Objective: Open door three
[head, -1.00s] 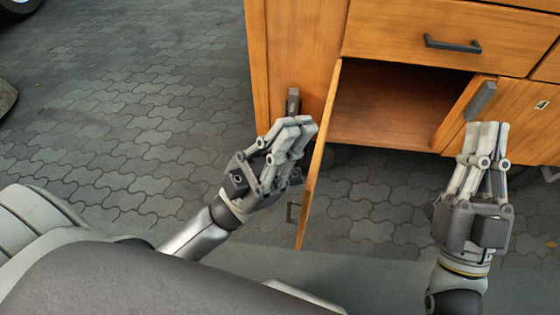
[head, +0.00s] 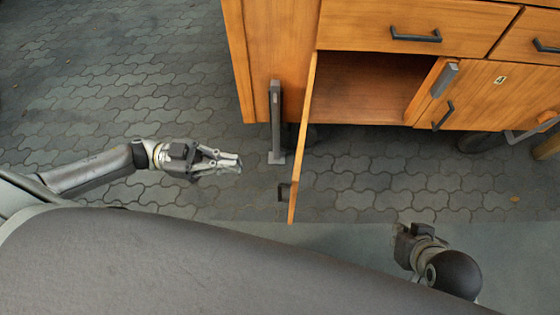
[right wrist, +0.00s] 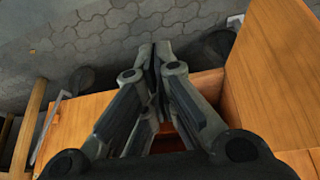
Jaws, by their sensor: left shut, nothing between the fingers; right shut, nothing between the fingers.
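A wooden cabinet door (head: 302,145) stands swung wide open, seen almost edge-on in the head view, with its dark handle (head: 284,191) on the left face. Its number is not visible. Behind it is an open, apparently empty compartment (head: 365,88). My left gripper (head: 238,163) is shut and empty, left of the door and apart from it. My right gripper sits low at the right in the head view, its fingers hidden there. In the right wrist view its fingers (right wrist: 160,52) are shut and empty, with wooden panels around them.
The closed door marked 4 (head: 500,95) is right of the compartment. Drawers (head: 415,20) run above. A grey upright leg (head: 276,120) stands left of the open door. Paved floor (head: 90,90) is clear at the left.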

